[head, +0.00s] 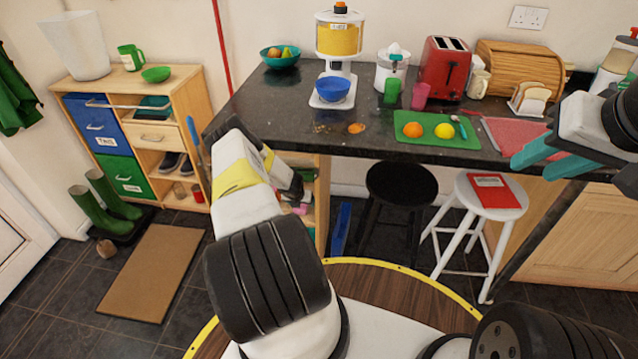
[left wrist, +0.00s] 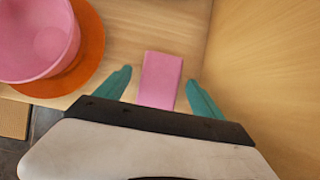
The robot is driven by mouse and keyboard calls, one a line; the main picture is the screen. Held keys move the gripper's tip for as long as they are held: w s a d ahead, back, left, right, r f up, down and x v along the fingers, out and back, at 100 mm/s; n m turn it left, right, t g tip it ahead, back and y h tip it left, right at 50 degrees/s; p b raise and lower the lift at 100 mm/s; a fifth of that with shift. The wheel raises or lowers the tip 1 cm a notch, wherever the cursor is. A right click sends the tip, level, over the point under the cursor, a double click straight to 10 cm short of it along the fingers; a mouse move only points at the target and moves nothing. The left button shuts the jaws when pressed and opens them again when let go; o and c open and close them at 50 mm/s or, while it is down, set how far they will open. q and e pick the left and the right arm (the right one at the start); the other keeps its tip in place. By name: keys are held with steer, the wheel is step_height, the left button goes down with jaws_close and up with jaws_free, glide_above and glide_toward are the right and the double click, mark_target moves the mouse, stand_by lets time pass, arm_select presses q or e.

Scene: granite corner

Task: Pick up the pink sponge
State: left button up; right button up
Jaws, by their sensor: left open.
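The pink sponge (left wrist: 161,72) is a flat block on a light wooden shelf surface in the left wrist view. My left gripper (left wrist: 159,77) is open, with one teal finger on each side of the sponge and a gap visible on both sides. The sponge's near end runs down to the gripper's dark front edge. In the head view my left arm reaches down to the open shelf under the counter, and its fingers are hidden there. My right gripper (head: 530,168) is open and empty, in front of the counter at the right.
A pink bowl (left wrist: 40,35) on an orange plate (left wrist: 91,45) stands left of the sponge. A wooden side wall (left wrist: 265,70) closes the shelf on the right. The dark counter (head: 280,110) lies above. A black stool (head: 402,183) and a white stool (head: 465,195) stand nearby.

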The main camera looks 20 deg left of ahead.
arm_select(q)
steer(key=c, duration=1.4)
steer(key=shift+r, duration=0.15)
steer(key=shift+r, duration=0.55)
step_height(320, 180, up, 3)
steer(key=shift+f, duration=0.15)
steer(key=s+d, duration=0.1)
steer(key=s, duration=0.5)
steer(key=s+d, duration=0.1)
steer(key=s, duration=0.4)
steer(key=s+d, duration=0.2)
steer(key=s, duration=0.4)
steer(key=shift+s+d+f, duration=0.1)
steer(key=shift+s+f, duration=0.15)
steer(key=shift+s, duration=0.05)
